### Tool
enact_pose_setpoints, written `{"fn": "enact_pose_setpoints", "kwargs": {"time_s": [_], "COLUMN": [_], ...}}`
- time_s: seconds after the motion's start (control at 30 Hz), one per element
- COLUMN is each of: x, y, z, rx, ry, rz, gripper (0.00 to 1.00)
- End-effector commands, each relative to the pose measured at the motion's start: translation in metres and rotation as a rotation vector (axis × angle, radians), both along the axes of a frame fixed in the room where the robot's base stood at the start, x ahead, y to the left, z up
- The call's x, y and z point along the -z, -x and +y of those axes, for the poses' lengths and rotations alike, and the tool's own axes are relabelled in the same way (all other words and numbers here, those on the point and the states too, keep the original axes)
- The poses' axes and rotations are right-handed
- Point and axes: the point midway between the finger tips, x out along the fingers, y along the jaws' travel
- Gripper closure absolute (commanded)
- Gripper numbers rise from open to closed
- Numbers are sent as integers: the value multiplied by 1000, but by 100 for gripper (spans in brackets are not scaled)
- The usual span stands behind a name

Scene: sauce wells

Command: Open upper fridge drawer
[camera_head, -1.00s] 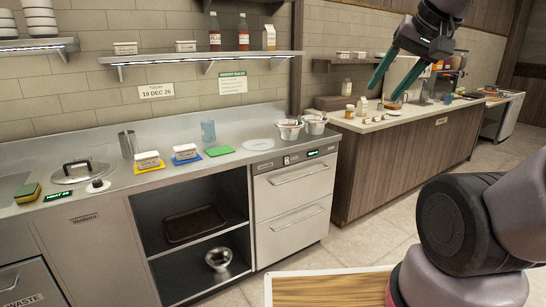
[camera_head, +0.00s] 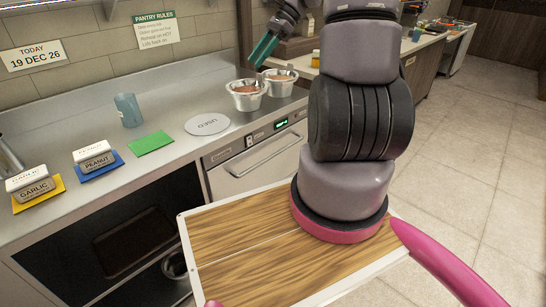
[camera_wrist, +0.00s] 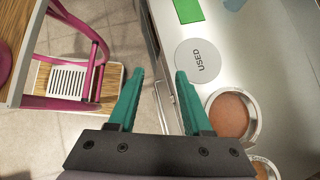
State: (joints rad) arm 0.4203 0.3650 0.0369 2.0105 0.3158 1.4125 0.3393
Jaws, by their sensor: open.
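The upper fridge drawer (camera_head: 262,167) is a steel front under the counter in the head view, with a bar handle (camera_head: 267,155) along its top. It looks shut. The lower drawer is hidden by the wooden board and my arm. In the wrist view my gripper (camera_wrist: 155,75) is open and empty. It points down along the counter's front edge, and a strip of the steel front shows between the fingers. I cannot tell how far the handle is from the fingertips.
Two metal cups of sauce (camera_head: 246,94) and a round "USED" mat (camera_head: 207,124) are near the counter edge. A green pad (camera_head: 151,143), a blue cup (camera_head: 127,110) and two labelled tubs (camera_head: 93,155) are farther left. Tiled floor (camera_head: 470,170) is clear at right.

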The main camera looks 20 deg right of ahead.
Motion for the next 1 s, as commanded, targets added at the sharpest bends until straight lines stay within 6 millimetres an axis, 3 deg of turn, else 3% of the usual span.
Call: {"fn": "enact_pose_setpoints", "kwargs": {"time_s": [0.03,0.2,0.47,0.67,0.8,1.0], "x": [23,89,205,302,368,434], "y": [-10,-37,-53,-43,-25,0], "z": [-12,-45,-96,-129,-144,-151], "rx": [64,271,582,805,939,1062], "ry": [-59,-263,-605,-896,-1103,-1329], "rz": [69,277,583,801,933,1059], "gripper": [50,50,50,50,50,50]}}
